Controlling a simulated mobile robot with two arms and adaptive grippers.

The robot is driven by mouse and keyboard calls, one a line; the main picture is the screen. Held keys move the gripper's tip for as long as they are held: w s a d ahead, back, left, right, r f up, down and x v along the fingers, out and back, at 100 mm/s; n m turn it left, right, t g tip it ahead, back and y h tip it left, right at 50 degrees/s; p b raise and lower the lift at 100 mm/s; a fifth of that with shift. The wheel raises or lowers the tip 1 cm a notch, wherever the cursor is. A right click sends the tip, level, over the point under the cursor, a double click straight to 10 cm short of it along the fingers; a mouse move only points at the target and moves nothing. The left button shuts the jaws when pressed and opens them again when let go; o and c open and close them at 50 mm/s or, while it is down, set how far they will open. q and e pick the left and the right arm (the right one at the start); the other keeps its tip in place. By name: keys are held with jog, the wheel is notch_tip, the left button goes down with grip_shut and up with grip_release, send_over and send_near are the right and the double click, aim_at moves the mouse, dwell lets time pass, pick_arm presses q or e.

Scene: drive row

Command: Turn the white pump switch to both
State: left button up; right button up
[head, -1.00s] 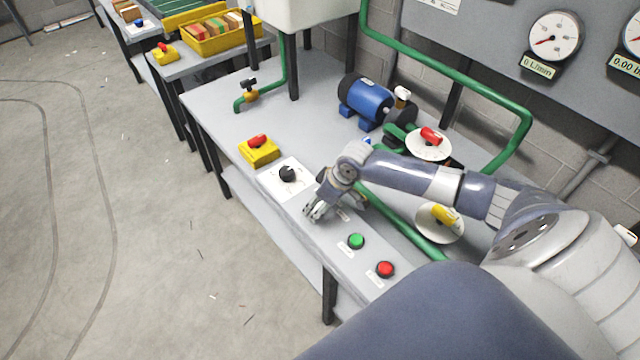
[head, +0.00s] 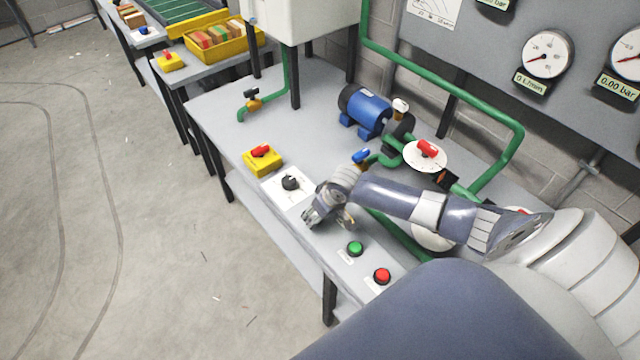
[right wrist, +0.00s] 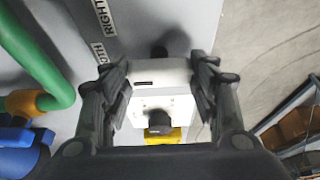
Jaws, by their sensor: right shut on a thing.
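My right gripper (head: 312,217) is low at the front edge of the bench, just right of the white plate with a black knob. In the right wrist view its two fingers (right wrist: 160,85) are shut on a white block-like part with a short dark mark, which I take to be the white pump switch (right wrist: 158,73). In the head view the gripper hides this switch. A label reading RIGHT (right wrist: 118,14) and a partly cut-off label ending in TH (right wrist: 98,52) lie beside it. Which label the switch points to I cannot tell. My left gripper is not in view.
The black knob (head: 290,182) on its white plate and a yellow box with a red handle (head: 262,160) are just left of the gripper. Green (head: 355,248) and red (head: 382,275) buttons are to the right. A blue pump motor (head: 364,108) and green pipes stand behind.

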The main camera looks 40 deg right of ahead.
jog(key=o, duration=1.1)
jog(key=shift+c, duration=0.2)
jog(key=shift+r, duration=0.1)
jog(key=v, duration=1.1)
jog(key=shift+r, duration=0.4)
jog(key=shift+s+a, duration=0.1)
jog(key=shift+a, duration=0.05)
